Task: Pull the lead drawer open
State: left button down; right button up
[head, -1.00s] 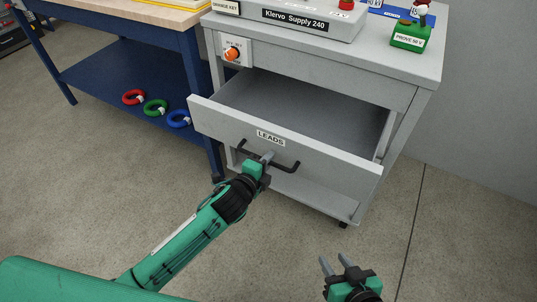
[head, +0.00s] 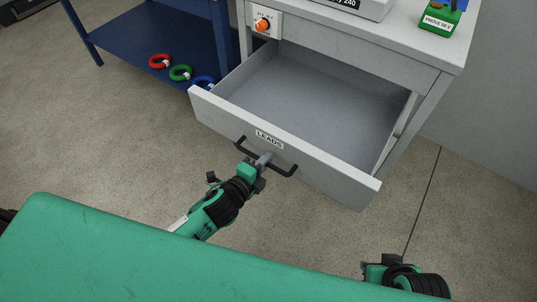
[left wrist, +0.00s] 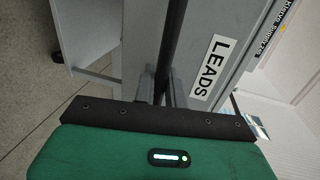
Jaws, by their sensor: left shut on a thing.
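The lead drawer (head: 330,165) is a grey drawer with a LEADS label, pulled well out of the grey cabinet; its inside looks empty. Its black bar handle (head: 285,171) runs across the front below the label. My left gripper (head: 264,160) is shut on the handle near its middle. In the left wrist view the handle (left wrist: 174,40) passes between the fingers (left wrist: 163,92), beside the LEADS label. My right gripper (head: 385,262) is low at the right, apart from the drawer; its fingers cannot be made out.
An orange knob (head: 263,25) is on the cabinet face above the drawer. A green box (head: 440,18) and a grey supply unit stand on the cabinet top. Red, green and blue rings (head: 180,73) lie on the blue shelf at left.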

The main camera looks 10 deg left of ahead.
dwell(0.3)
pick_arm(q)
jog(key=c, duration=1.5)
grip_release()
jog(key=v, duration=1.3)
jog(key=shift+s+a, duration=0.15)
jog(key=shift+s, duration=0.25)
pick_arm(e)
jog(key=shift+s+d+r, duration=0.25)
jog(key=shift+s+d, duration=0.05)
jog(key=shift+d, duration=0.1)
jog(key=shift+s+f+g, duration=0.15)
jog(key=shift+s+g, duration=0.1)
jog(key=shift+g, duration=0.05)
jog(key=shift+w, duration=0.1)
